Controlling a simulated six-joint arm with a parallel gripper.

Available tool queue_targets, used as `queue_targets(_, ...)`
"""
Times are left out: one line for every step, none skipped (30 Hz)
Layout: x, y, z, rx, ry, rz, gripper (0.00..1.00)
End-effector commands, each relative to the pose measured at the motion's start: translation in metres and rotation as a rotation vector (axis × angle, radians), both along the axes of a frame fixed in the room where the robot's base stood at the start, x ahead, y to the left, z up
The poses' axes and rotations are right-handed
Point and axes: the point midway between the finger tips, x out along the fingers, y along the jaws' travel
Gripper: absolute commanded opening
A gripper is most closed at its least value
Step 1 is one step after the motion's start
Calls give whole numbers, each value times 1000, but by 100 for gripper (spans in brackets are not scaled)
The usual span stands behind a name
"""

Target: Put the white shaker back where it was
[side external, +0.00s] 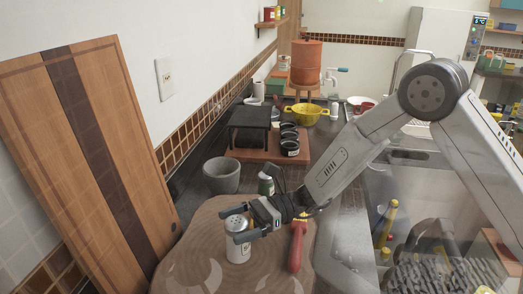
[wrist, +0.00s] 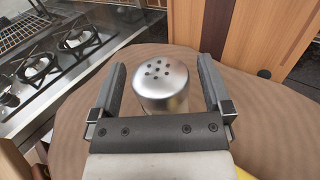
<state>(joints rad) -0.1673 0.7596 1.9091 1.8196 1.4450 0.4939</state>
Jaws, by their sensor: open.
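The white shaker (side external: 238,246) stands upright on the round wooden board (side external: 200,232) and has a silver perforated cap. In the wrist view, the shaker's cap (wrist: 161,82) sits between the two fingers, with gaps on both sides. My gripper (side external: 240,228) is open around the upper part of the shaker. It also shows in the wrist view (wrist: 164,95) with its fingers apart. The shaker's lower body is hidden by the cap and gripper in the wrist view.
A red-handled tool (side external: 298,245) lies on the board at right. A tall cutting board (side external: 110,110) leans on the left wall. The sink is at right.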

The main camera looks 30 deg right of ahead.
Motion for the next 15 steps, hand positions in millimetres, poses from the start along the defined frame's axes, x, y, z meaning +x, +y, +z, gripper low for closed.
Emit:
queue_targets(0, 0, 0, 0, 0, 0, 100)
queue_targets(0, 0, 0, 0, 0, 0, 100)
queue_targets(0, 0, 0, 0, 0, 0, 100)
queue_targets(0, 0, 0, 0, 0, 0, 100)
queue_targets(0, 0, 0, 0, 0, 0, 100)
queue_targets(0, 0, 0, 0, 0, 0, 100)
queue_targets(0, 0, 0, 0, 0, 0, 100)
queue_targets(0, 0, 0, 0, 0, 0, 100)
queue_targets(0, 0, 0, 0, 0, 0, 100)
queue_targets(0, -1, 0, 0, 0, 0, 100)
queue_targets(0, -1, 0, 0, 0, 0, 94)
queue_targets(0, -1, 0, 0, 0, 0, 81)
queue_targets(0, -1, 0, 0, 0, 0, 71)
queue_targets(0, -1, 0, 0, 0, 0, 62)
queue_targets(0, -1, 0, 0, 0, 0, 49)
